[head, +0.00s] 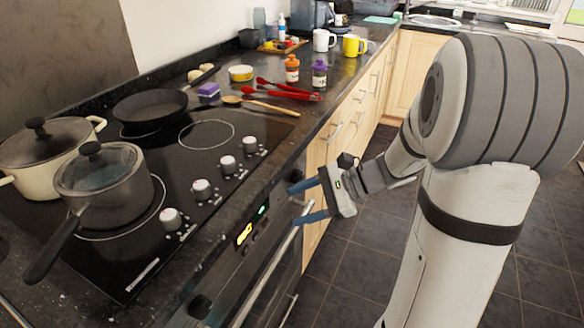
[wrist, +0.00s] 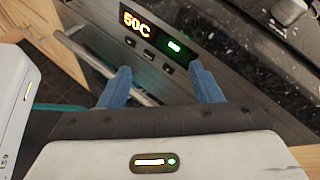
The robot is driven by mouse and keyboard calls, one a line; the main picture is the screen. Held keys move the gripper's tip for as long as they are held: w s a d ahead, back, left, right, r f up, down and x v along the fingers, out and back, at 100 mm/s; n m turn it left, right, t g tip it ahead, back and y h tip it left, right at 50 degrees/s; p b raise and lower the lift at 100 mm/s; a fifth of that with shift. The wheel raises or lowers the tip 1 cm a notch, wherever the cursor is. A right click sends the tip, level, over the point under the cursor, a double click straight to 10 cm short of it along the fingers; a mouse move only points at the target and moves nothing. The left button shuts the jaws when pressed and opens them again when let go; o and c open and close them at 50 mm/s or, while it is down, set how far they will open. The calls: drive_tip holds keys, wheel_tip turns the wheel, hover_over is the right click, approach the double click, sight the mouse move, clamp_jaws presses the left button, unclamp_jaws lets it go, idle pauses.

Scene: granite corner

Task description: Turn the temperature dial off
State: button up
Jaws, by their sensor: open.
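The oven's front panel (head: 262,212) carries a lit display (head: 243,234), which reads 50C in the wrist view (wrist: 137,22). A dark dial (head: 200,306) sits at the panel's near left end. Another dark dial (head: 295,175) shows at its far right end, just beyond my upper finger. I cannot tell from markings which is the temperature dial. My gripper (head: 294,205) is open, its blue fingers pointing at the right part of the panel, with nothing seen between them. In the wrist view the open fingers (wrist: 166,85) face the panel just below the green display; no dark dial is clear there.
The oven handle (head: 268,275) runs below the panel. Above, the black hob has a row of silver knobs (head: 228,165), a lidded saucepan (head: 103,188), a cream pot (head: 45,150) and a frying pan (head: 150,106). Utensils and jars stand farther back. The tiled floor (head: 345,270) is clear.

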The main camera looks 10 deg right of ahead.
sight(301, 179)
drive_tip(key=w+d+f+m+t+y+b, duration=0.2)
drive_tip(key=w+d+f+m+t+b, duration=0.3)
drive_tip(key=w+d+f+m+t, duration=0.35)
drive_tip(key=shift+m, duration=0.55)
drive_tip(key=w+a, duration=0.1)
drive_tip(key=w, duration=0.1)
drive_tip(key=w+a+r, duration=0.1)
drive_tip(key=w+a, duration=0.2)
drive_tip(key=w, duration=0.1)
drive_tip(key=shift+w+a+r+b, duration=0.25)
drive_tip(key=shift+w+r+b, duration=0.05)
drive_tip(key=shift+w, duration=0.05)
drive_tip(key=c, duration=1)
drive_tip(key=shift+b, duration=0.3)
